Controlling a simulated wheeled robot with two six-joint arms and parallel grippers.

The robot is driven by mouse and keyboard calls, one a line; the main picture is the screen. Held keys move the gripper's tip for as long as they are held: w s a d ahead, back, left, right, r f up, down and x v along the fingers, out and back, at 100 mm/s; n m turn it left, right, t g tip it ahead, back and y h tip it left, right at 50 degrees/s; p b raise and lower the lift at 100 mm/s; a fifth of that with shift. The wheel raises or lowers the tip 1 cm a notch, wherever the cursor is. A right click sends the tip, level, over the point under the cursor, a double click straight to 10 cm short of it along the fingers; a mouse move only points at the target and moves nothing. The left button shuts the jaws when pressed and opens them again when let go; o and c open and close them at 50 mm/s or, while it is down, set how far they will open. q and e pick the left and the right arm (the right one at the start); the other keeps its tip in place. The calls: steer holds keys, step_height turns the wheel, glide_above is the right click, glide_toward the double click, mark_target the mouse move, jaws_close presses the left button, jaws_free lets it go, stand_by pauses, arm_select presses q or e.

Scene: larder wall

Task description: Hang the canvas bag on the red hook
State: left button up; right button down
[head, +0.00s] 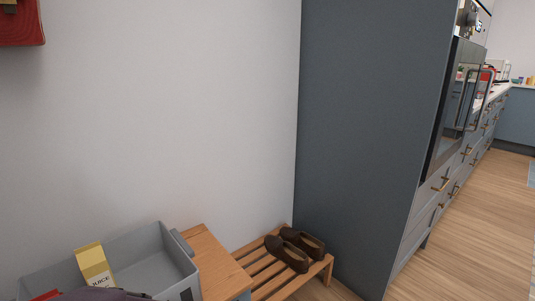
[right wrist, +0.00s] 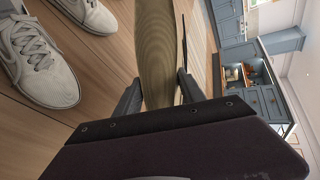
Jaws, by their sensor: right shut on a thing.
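In the right wrist view a tan, finely ribbed thing that looks like the canvas bag (right wrist: 156,45) rises between the fingers of my right gripper (right wrist: 158,97). The gripper is shut on it. Only part of the bag shows, and its handles cannot be made out. Neither the bag nor my right gripper can be made out in the head view. No red hook is clearly seen. A red panel (head: 22,30) on the wall is cut off at the top left of the head view. My left gripper is not in view.
A grey crate (head: 150,242) with a juice carton (head: 94,265) stands on a wooden bench (head: 215,262). A low slatted rack (head: 264,261) holds brown shoes (head: 296,250). A tall grey cabinet (head: 365,120) stands right. White sneakers (right wrist: 38,60) show in the wrist view. The middle wall is bare.

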steer(key=w+a+r+n+t+y+p, duration=0.1)
steer(key=a+r+p, duration=0.1)
steer(key=a+r, duration=0.5)
steer(key=w+a+r+n+t+p, duration=0.1)
steer(key=w+a+r+p, duration=0.1)
steer(key=r, duration=0.9)
steer(key=w+a+r+n+t+y+p, duration=0.1)
steer(key=a+r+p, duration=0.3)
steer(key=r, duration=0.5)
steer(key=s+d+r, duration=0.2)
steer(key=s+r, duration=0.3)
steer(key=s, duration=0.2)
step_height(320, 180, up, 33)
steer(key=p, duration=3.7)
steer(key=shift+s+d+p, duration=0.2)
steer(key=shift+s+p, duration=0.05)
steer(key=shift+p, duration=0.15)
steer(key=shift+f, duration=0.1)
